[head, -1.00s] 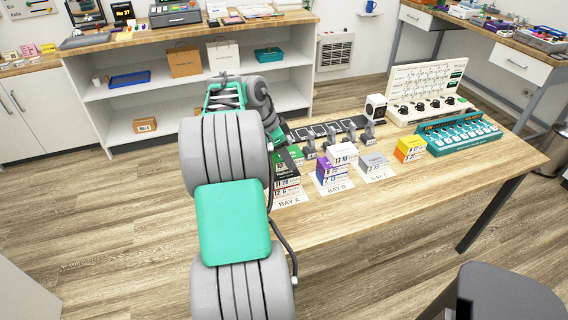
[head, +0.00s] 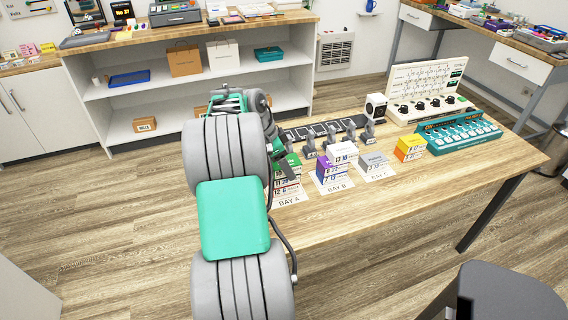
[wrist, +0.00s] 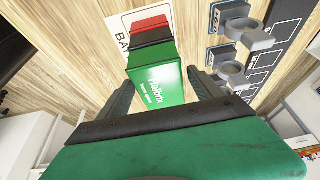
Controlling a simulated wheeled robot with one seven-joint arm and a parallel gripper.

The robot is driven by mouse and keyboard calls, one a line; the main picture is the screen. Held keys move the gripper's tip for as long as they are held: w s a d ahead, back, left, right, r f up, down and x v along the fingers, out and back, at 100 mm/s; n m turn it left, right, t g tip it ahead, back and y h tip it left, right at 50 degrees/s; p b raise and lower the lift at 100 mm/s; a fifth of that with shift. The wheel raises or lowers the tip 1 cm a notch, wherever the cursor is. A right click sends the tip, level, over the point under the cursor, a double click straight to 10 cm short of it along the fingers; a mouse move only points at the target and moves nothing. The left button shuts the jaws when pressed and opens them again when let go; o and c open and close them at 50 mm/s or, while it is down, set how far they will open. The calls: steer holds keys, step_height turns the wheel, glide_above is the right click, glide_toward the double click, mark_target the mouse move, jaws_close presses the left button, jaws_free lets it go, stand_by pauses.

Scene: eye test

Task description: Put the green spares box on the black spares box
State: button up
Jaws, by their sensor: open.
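The green spares box (wrist: 158,86) shows its lettered top in the wrist view. It appears to rest on the black spares box (wrist: 153,43), roughly in line with it; the camera's angle hides most of their contact. In the head view the green box (head: 293,160) is at the top of the Bay A stack, partly covered by my arm. My gripper (wrist: 162,90) is open, with one finger on each side of the green box and visible gaps between. In the head view my arm hides most of the gripper.
A red box (wrist: 150,25) is beneath the black one. Boxes stand at Bay B (head: 336,164) and Bay C (head: 374,163), close to the right. A yellow box (head: 409,148) and a teal rack (head: 462,133) are farther right. The table's front strip (head: 340,215) is clear.

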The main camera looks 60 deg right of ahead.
steer(key=shift+r, duration=0.1)
steer(key=shift+r, duration=0.3)
steer(key=p+v, duration=0.2)
steer(key=v, duration=1)
steer(key=w+a+r+n+t, duration=0.1)
steer(key=w+a+n+t, duration=0.1)
steer(key=w+a+n, duration=0.85)
steer(key=w+a+f+n+t, duration=0.1)
steer(key=a+f+n+t, duration=0.15)
steer(key=a+n, duration=1.25)
steer(key=s+a+f+n+t+y, duration=0.1)
steer(key=s+a+f, duration=0.1)
steer(key=a, duration=0.8)
steer(key=s+a+f+y, duration=0.2)
steer(key=s+a, duration=0.1)
steer(key=a, duration=0.7)
steer(key=shift+s+a+n+t, duration=0.2)
steer(key=shift+a+n+t, duration=0.15)
